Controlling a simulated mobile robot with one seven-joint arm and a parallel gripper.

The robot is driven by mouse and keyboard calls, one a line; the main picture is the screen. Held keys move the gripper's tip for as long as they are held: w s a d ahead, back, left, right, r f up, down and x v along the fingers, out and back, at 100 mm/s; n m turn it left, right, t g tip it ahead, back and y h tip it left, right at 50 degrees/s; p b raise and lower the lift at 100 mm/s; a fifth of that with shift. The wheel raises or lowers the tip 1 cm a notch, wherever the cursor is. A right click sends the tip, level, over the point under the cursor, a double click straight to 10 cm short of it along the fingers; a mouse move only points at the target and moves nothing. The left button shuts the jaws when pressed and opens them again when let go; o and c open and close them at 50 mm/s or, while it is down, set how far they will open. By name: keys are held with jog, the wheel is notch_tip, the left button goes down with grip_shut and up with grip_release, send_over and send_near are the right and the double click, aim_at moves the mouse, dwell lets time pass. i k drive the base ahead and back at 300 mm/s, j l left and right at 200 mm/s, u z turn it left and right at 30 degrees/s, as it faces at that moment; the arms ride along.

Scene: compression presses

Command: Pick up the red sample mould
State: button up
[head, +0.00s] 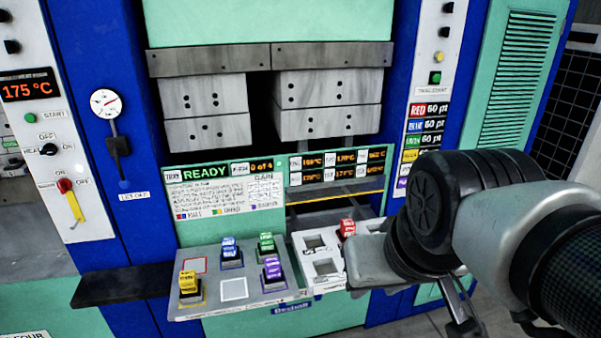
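The red sample mould (347,228) is a small red block with pale lettering. It sits at the back right of the white slotted tray (318,256), at the right end of the ledge in front of the press. My arm comes in from the right, and a pale grey part of it overlaps the tray's right side, just in front of and below the red mould. My gripper (462,318) shows only in part at the bottom right, below the dark wrist. Its fingertips are not clear, and I cannot tell whether it is open or touches anything.
Left of the tray, a grey board (214,303) holds yellow (187,283), blue (229,247), green (266,244) and purple (272,270) moulds. Its red-outlined and white-outlined squares are empty. The press blocks (328,107) hang above. A dark shelf (115,288) juts out at left.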

aim_at(347, 227)
jog(key=z, duration=0.25)
jog(key=i+l, duration=0.4)
jog(key=i, duration=0.2)
jog(key=i+l, duration=0.4)
jog(key=i, duration=0.2)
